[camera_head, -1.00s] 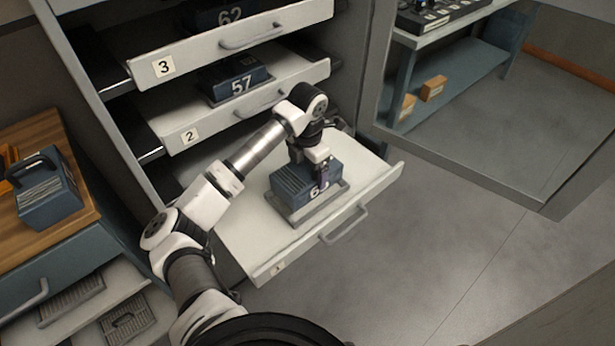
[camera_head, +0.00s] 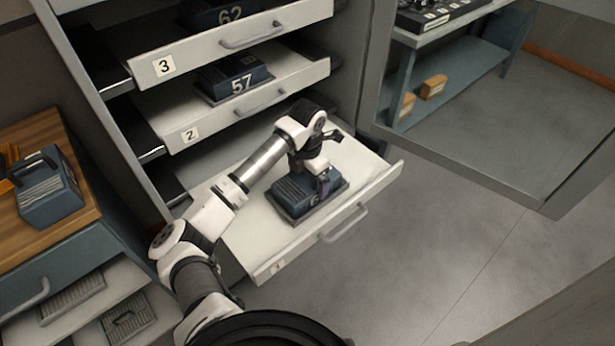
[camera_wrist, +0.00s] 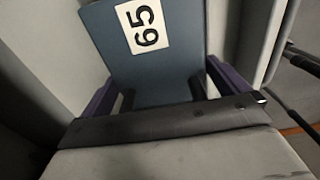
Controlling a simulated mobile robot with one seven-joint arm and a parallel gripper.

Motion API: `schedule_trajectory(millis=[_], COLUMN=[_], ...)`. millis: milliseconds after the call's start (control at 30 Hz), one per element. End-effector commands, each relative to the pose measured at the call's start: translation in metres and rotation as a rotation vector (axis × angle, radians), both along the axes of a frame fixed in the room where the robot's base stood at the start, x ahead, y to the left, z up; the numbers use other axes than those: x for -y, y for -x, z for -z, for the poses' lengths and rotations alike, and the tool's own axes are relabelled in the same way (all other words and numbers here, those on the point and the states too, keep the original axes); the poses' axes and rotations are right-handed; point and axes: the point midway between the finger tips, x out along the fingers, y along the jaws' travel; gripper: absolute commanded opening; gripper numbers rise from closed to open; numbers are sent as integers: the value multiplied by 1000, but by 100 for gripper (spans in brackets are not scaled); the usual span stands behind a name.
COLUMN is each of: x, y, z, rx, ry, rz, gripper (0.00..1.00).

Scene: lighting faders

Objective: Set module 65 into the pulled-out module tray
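Module 65 (camera_head: 296,192) is a dark blue block with ribbed sides. It sits low in a dark cradle (camera_head: 308,215) on the pulled-out lowest tray (camera_head: 250,232) and looks level. Its white "65" label (camera_wrist: 145,27) shows in the wrist view; in the head view the label is partly covered by my finger. My gripper (camera_head: 324,187) is over the module's front top. In the wrist view, its purple fingers (camera_wrist: 160,85) stand wide apart on either side of the dark handle posts, with a light gap visible beside the left finger. The module's underside is hidden.
Tray 2 (camera_head: 200,130) with module 57 (camera_head: 235,80) and tray 3 (camera_head: 200,52) with module 62 hang above. A handled module (camera_head: 48,195) stands on the wooden top at left. The tray's handle (camera_head: 345,224) faces open floor.

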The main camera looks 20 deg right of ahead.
Motion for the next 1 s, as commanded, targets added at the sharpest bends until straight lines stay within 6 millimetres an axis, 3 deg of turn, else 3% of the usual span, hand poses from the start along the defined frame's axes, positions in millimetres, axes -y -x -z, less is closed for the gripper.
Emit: schedule_trajectory(millis=[167,600,800,1000], x=[0,0,0,0], y=[-1,-1,0,0], z=[-13,-101,-120,-123], rx=[4,4,0,-1], ry=[-1,0,0,0], rz=[0,1,0,0], gripper=[100,100,100,100])
